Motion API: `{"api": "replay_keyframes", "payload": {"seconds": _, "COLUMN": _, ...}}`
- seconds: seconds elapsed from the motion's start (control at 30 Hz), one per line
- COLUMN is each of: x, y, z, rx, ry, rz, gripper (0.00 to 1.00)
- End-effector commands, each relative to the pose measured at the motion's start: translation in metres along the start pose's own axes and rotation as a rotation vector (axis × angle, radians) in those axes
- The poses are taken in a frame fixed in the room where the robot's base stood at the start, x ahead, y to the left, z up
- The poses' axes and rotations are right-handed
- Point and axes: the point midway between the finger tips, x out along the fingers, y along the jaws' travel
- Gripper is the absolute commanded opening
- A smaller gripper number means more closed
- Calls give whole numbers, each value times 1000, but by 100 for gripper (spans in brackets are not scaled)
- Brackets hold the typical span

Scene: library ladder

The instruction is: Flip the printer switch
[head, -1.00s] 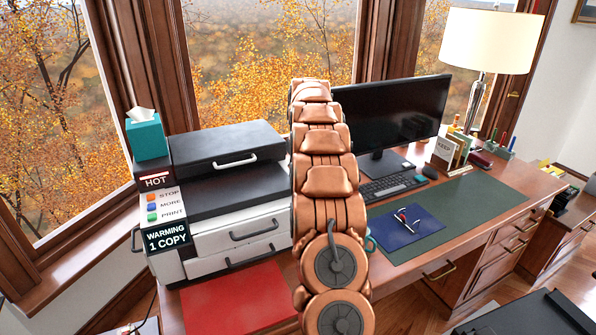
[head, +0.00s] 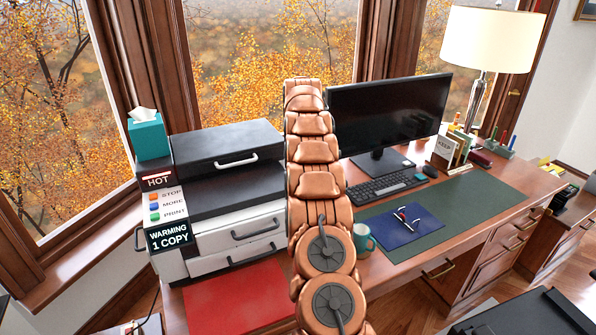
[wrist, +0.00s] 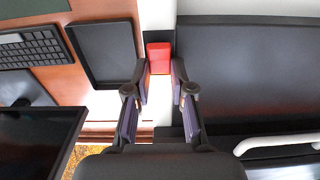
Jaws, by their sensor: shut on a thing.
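The printer (head: 228,141) stands at the left end of the desk in the head view, with a dark top, white drawers and a side panel (head: 167,208) reading "WARMING 1 COPY". In the wrist view its dark top (wrist: 250,65) fills the right side. A red switch (wrist: 158,51) sits on a dark mount beside the printer's edge. My gripper (wrist: 159,72) is shut on the red switch, with one fingertip at each side of it. The head view hides the switch and my gripper behind my copper-coloured arm. I cannot tell which way the switch is set.
A black tray (wrist: 103,53) lies beside the switch, with the keyboard (wrist: 35,48) and monitor (wrist: 35,140) further left. In the head view a teal mug (head: 363,238) stands right of my arm. A teal tissue box (head: 148,137) sits on the printer's far left.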

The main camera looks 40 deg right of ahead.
Motion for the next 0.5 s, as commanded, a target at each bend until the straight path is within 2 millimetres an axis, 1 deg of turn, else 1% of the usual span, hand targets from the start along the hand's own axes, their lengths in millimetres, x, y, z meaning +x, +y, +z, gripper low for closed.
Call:
{"api": "replay_keyframes", "payload": {"seconds": 0.03, "x": 1, "y": 0, "z": 1, "rx": 1, "ry": -3, "rz": 0, "gripper": 0}}
{"api": "replay_keyframes", "payload": {"seconds": 0.07, "x": 1, "y": 0, "z": 1, "rx": 1, "ry": -3, "rz": 0, "gripper": 26}}
{"api": "replay_keyframes", "payload": {"seconds": 0.2, "x": 1, "y": 0, "z": 1, "rx": 0, "ry": -2, "rz": 0, "gripper": 40}}
{"api": "replay_keyframes", "payload": {"seconds": 0.27, "x": 0, "y": 0, "z": 0, "rx": 0, "ry": -2, "rz": 0, "gripper": 47}}
{"api": "replay_keyframes", "payload": {"seconds": 0.3, "x": 0, "y": 0, "z": 0, "rx": 0, "ry": -2, "rz": 0, "gripper": 48}}
{"api": "replay_keyframes", "payload": {"seconds": 0.5, "x": 0, "y": 0, "z": 0, "rx": 0, "ry": -1, "rz": 0, "gripper": 48}}
